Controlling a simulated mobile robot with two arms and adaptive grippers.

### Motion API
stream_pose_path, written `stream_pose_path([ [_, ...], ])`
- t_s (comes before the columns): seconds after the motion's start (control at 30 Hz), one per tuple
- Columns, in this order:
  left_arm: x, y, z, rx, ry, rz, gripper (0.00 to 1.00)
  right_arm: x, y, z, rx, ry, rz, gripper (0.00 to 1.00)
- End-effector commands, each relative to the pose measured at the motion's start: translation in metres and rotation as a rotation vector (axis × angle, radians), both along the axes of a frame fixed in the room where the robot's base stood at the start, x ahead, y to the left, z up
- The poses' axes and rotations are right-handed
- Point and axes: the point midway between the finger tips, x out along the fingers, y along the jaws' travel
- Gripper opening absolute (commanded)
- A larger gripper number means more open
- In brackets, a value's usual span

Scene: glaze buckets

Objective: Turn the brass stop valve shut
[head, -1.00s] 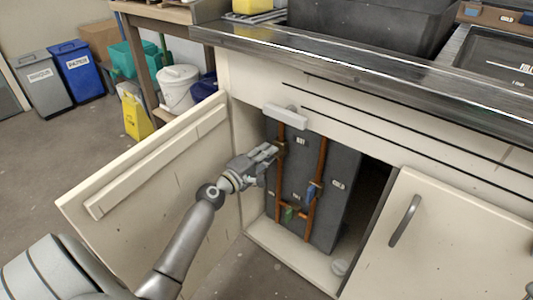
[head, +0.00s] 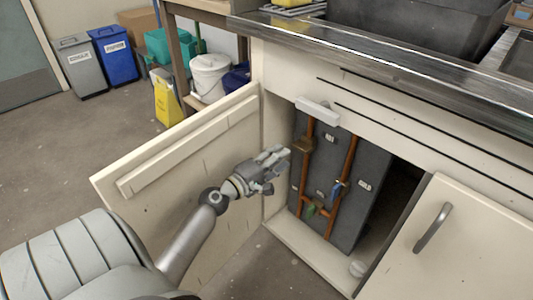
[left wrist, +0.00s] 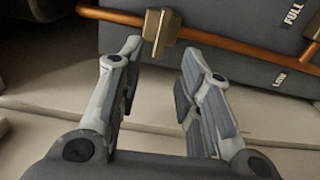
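The brass stop valve (head: 304,145) sits on the left copper pipe (head: 307,170) inside the open cabinet. In the left wrist view the valve (left wrist: 161,30) is a brass block lying across the pipe (left wrist: 230,44). My left gripper (head: 279,160) is left of the valve, at the cabinet opening, with a gap between them. In the left wrist view its fingers (left wrist: 160,58) are spread apart with nothing between them, and the valve lies just beyond the fingertips. My right gripper is not in view.
A blue-handled valve (head: 337,187) is on the right pipe and a green-handled one (head: 310,210) is low down.

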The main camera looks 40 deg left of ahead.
Motion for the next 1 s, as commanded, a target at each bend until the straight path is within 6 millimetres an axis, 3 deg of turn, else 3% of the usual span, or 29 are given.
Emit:
stream_pose_path([
  [0.1,-0.023,0.002,-0.001,-0.002,0.002,0.001,0.33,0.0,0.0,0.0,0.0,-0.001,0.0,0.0],
  [0.33,-0.048,0.004,0.0,-0.002,0.0,0.001,0.33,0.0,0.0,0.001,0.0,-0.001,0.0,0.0],
  [1.0,-0.052,0.003,0.0,0.002,0.001,-0.002,0.33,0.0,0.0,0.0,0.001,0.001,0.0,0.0],
])
